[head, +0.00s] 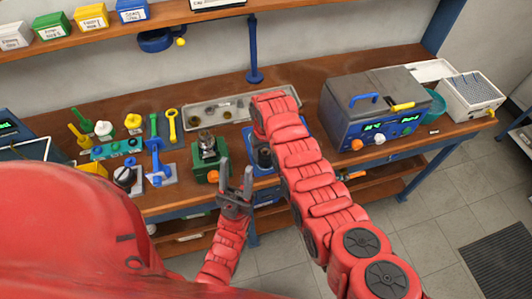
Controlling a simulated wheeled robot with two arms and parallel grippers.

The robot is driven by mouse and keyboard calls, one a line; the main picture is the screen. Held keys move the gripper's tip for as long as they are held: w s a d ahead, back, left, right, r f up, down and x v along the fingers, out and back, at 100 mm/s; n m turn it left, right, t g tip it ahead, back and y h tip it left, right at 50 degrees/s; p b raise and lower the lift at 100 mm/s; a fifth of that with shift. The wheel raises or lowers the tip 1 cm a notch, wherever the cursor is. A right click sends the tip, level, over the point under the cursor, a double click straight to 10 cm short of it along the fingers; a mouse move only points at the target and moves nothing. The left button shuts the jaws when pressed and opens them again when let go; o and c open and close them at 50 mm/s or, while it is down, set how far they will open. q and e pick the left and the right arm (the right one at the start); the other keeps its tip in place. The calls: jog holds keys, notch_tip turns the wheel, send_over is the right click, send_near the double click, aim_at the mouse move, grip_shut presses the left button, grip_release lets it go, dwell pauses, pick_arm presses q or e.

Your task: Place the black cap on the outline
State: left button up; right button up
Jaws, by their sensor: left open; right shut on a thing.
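My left gripper (236,190) is open and empty, with its two dark fingers apart. It is in front of the bench, just right of and below the green block with an orange knob (208,162). My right arm reaches in from the lower right, and its wrist end is over the right part of the grey tray (218,108). The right gripper's fingers and anything in them are hidden behind that wrist. I cannot pick out the black cap for certain. A dark cylinder (264,156) stands on a blue base beside the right forearm. I cannot make out the outline.
Yellow, green and blue tools and a dark-topped round part (124,177) crowd the bench's left side. A grey-and-blue instrument box (372,108), a teal bowl (434,106) and a white rack (470,97) stand right. A blue post (254,50) rises behind. Labelled bins line the shelf above.

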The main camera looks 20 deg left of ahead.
jog(key=shift+f, duration=0.15)
jog(key=o, duration=1.4)
jog(key=shift+w+f, duration=0.1)
jog(key=shift+w, duration=0.05)
